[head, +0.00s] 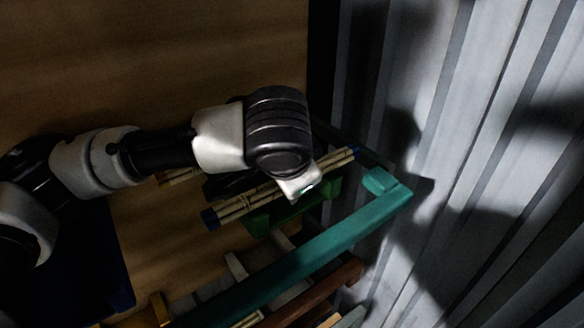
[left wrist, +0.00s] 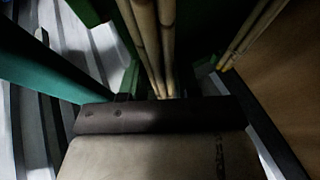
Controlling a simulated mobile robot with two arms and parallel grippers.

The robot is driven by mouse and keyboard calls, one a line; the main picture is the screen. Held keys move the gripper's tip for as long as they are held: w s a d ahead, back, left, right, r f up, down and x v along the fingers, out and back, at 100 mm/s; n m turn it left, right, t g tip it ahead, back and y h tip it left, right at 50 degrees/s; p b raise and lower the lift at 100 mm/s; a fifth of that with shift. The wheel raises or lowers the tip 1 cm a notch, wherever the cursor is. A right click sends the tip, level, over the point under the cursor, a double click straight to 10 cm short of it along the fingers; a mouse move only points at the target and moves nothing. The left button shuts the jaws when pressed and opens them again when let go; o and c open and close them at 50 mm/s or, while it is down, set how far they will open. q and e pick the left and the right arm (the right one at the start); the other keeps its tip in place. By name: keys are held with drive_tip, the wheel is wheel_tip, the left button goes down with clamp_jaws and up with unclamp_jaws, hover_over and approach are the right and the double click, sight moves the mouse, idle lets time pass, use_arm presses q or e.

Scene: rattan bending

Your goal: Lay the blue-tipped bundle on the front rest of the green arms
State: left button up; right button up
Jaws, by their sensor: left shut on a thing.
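The blue-tipped bundle (head: 240,207) is a tied set of pale canes with dark blue ends, lying slanted in the head view. My left gripper (head: 301,188) comes down over its middle and is shut on it. In the left wrist view the bundle's canes (left wrist: 157,40) run up from the gripper (left wrist: 160,106), whose fingertips are hard to make out. The green arms (head: 332,188) show just under and in front of the bundle; I cannot tell whether it touches them. The front rest is not clearly distinguishable. My right gripper is not in view.
A long teal bar (head: 330,238) runs slantwise in front of the green arms. Another bundle with a yellow end (head: 178,178) lies behind my arm. A corrugated grey wall (head: 460,130) stands at right.

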use_arm(q)
drive_tip(key=o, duration=0.9)
drive_tip(key=shift+f, duration=0.1)
drive_tip(key=b+v, duration=0.3)
drive_tip(key=v, duration=0.9)
